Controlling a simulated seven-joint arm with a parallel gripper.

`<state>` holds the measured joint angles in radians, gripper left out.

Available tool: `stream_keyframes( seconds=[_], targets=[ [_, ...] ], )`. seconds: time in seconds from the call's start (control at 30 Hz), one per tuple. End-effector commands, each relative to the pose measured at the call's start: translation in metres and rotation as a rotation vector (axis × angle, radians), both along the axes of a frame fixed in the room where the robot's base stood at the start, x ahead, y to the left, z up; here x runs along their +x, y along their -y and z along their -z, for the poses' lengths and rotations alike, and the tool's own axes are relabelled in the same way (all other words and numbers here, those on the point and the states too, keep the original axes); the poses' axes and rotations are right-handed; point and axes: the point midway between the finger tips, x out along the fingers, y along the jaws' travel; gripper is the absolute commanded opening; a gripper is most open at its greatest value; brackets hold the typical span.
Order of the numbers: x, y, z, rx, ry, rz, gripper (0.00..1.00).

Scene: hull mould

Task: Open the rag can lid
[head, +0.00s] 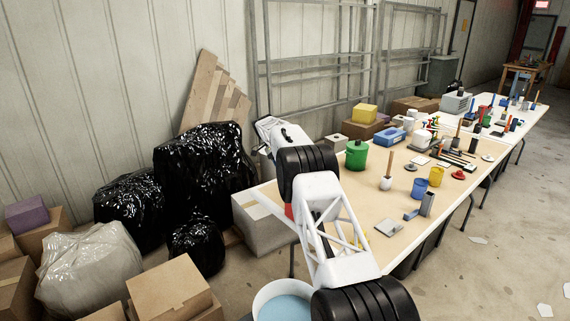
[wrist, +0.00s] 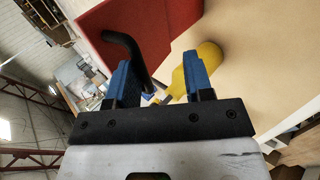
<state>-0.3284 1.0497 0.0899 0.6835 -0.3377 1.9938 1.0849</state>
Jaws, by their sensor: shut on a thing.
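A red, flat-sided body, which looks like the rag can (wrist: 165,22), fills the top of the wrist view. A curved black handle (wrist: 122,42) runs from it down between my blue fingers. My gripper (wrist: 157,64) is at this handle and shut on it, though the exact contact is partly hidden. I see no clear gap under a lid, so I cannot tell how the lid stands. In the head view only a small red patch of the can (head: 289,211) shows beside my arm, at the table's near left end. My arm hides the gripper there.
A yellow-handled tool (wrist: 209,56) lies close beyond the right finger. A blue-filled bucket (head: 283,305) is below. Black bags (head: 205,170) stand left.

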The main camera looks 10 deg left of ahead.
Motion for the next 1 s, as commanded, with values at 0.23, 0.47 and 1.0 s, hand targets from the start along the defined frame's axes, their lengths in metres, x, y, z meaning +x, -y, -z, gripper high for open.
stream_keyframes(
  seconds=[0.23,0.47,1.0],
  targets=[
    [-0.001,0.000,0.000,0.008,0.007,-0.001,0.36],
    [-0.003,0.003,-0.005,0.032,0.033,-0.001,0.36],
    [-0.013,0.015,-0.015,0.133,0.135,0.001,0.36]
  ],
)
